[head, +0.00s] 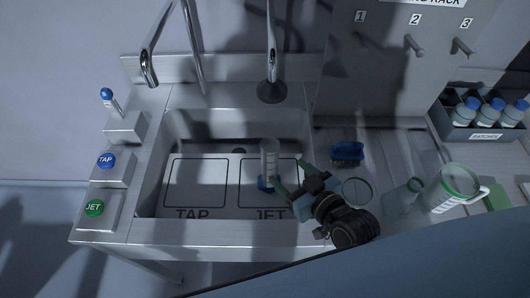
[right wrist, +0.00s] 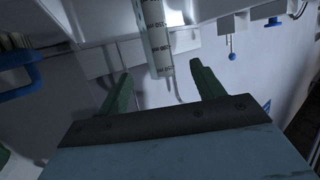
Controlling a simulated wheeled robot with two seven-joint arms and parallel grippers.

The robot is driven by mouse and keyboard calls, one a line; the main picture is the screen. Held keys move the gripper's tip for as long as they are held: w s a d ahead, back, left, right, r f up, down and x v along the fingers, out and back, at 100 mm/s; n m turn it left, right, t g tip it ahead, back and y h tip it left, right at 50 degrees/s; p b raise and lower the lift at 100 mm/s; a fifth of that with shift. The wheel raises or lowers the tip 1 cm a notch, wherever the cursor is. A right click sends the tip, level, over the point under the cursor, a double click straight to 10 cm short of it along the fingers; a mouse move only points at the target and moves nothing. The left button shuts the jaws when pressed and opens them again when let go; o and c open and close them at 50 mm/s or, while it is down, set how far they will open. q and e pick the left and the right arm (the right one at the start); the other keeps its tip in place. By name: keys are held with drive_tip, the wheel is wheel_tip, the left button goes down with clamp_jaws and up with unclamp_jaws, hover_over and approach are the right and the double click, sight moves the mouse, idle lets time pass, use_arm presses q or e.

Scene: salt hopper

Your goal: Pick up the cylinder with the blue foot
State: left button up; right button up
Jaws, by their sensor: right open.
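The clear graduated cylinder (head: 269,155) stands upright in the sink on the JET square, and its blue foot (head: 264,184) shows at the bottom. My right gripper (head: 288,173) is open, its green fingers pointing at the cylinder from the lower right. In the right wrist view, the cylinder's marked tube (right wrist: 158,40) shows between and beyond the open fingers (right wrist: 161,68). The jaws are not closed on it; I cannot tell whether a finger touches it. My left gripper is not in view.
A tap outlet (head: 271,90) hangs above the sink. TAP (head: 106,160) and JET (head: 94,208) buttons stand at left. The TAP square (head: 196,183) is empty.

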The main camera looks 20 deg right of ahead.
sight(274, 160)
drive_tip(key=x, duration=0.6)
drive_tip(key=shift+w+a, duration=0.15)
drive_tip(key=shift+x, duration=0.8)
drive_tip(key=x, duration=0.4)
drive_tip(key=shift+d+f, duration=0.15)
drive_tip(key=shift+d, duration=0.1)
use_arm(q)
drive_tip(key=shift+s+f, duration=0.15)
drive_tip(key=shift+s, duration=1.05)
use_arm(e)
drive_tip(key=c, duration=1.1)
